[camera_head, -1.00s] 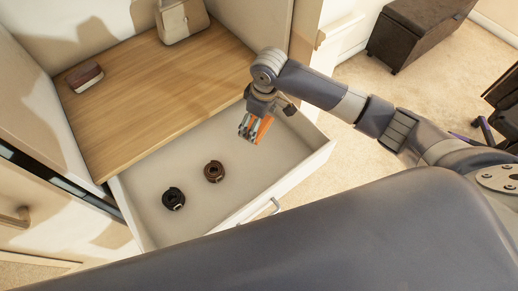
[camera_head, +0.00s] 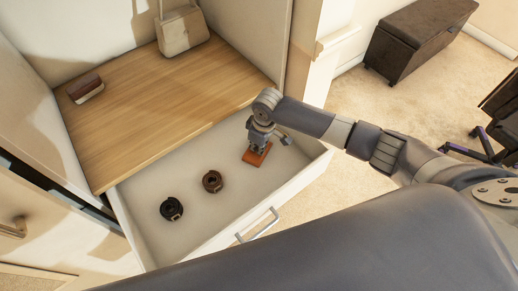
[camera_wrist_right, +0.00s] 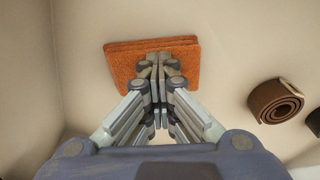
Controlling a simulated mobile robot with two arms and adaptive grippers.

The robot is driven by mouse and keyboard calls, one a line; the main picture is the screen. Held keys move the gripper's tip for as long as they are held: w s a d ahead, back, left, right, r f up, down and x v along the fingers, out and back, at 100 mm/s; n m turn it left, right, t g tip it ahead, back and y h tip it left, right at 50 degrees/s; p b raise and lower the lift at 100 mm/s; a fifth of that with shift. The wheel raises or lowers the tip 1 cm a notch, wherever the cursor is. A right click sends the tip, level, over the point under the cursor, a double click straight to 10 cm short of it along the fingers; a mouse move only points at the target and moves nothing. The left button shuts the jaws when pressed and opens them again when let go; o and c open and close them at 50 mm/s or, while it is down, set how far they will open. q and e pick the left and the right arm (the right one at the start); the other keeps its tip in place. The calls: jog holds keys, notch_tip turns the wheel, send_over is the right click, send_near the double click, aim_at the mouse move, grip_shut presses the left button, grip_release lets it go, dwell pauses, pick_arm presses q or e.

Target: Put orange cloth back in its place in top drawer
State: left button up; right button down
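The orange cloth (camera_head: 257,155) is a folded rectangle inside the open drawer (camera_head: 150,240), toward its right end. It looks flat, at or just above the drawer floor; contact with the floor is hard to tell. In the right wrist view, the layered cloth (camera_wrist_right: 120,72) lies across my fingertips. My right gripper (camera_head: 256,148) points down into the drawer. Its fingers (camera_wrist_right: 160,70) are nearly together on the middle of the cloth and look shut on it; the exact pinch is hidden. My left gripper is not in view.
A brown rolled belt (camera_head: 212,181) and a black rolled belt (camera_head: 172,208) lie left of the cloth in the drawer. A wooden shelf (camera_head: 160,95) above holds a cream bag (camera_head: 182,32) and a small brown item (camera_head: 86,89). The drawer walls bound the space.

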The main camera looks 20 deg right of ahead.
jog(key=c, duration=1.4)
grip_release()
jog(key=shift+s+d+f, duration=0.15)
jog(key=shift+s+f, duration=0.5)
jog(key=shift+f, duration=0.1)
jog(key=o, duration=1.4)
jog(key=shift+w+f+g, duration=0.15)
jog(key=shift+w+g, duration=0.15)
jog(key=shift+w+r, duration=0.1)
jog(key=shift+r, duration=0.2)
jog(key=shift+r, duration=0.25)
notch_tip(320, 180, up, 12)
jog(key=shift+s+d+f, duration=0.25)
jog(key=shift+s+d, duration=0.15)
jog(key=shift+s, duration=0.05)
